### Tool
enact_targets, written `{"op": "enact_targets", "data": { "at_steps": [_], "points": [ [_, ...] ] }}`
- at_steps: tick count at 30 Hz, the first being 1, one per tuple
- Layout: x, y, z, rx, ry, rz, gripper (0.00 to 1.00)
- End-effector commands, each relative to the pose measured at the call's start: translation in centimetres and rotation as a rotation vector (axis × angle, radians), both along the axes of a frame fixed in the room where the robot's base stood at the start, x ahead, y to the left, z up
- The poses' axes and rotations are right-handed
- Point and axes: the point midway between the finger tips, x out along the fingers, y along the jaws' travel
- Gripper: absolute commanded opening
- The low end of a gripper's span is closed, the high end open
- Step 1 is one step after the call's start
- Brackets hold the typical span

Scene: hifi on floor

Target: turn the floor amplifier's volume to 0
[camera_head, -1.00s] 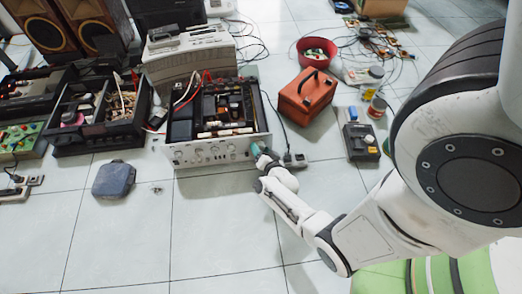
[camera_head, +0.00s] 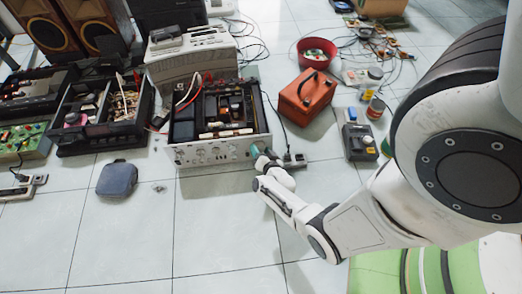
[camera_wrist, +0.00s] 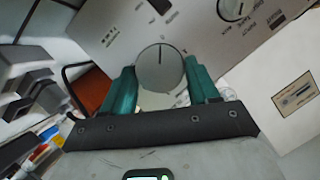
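The floor amplifier (camera_head: 219,150) is an open-topped silver unit on the tiles, its front panel facing me. Its round silver knob (camera_wrist: 160,68) is large in the wrist view, with a dark pointer line toward the top of the picture. My gripper (camera_head: 258,151) is at the right end of the panel. In the wrist view its green fingers (camera_wrist: 161,80) stand on either side of the knob, very close to its rim. I cannot tell whether they press on it. In the head view the gripper hides the knob. A second knob (camera_wrist: 232,8) is partly in view.
An orange-red box (camera_head: 307,97) and a dark device (camera_head: 360,141) stand right of the amplifier. A power strip (camera_head: 294,160) lies by my gripper. A dark blue case (camera_head: 117,179) lies at left. The front floor is mostly clear.

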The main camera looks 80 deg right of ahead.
Motion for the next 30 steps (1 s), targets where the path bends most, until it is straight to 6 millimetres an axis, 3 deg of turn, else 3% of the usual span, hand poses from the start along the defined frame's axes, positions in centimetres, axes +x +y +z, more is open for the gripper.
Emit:
{"op": "enact_targets", "data": {
  "at_steps": [6, 17, 30],
  "points": [
    [0.0, 0.0, 0.0, 0.001, -0.001, 0.0, 0.81],
    [-0.4, 0.5, 0.4, 0.002, 0.0, 0.001, 0.82],
    [-4.5, 6.3, 3.0, 0.003, 0.0, 0.001, 0.82]
  ]
}}
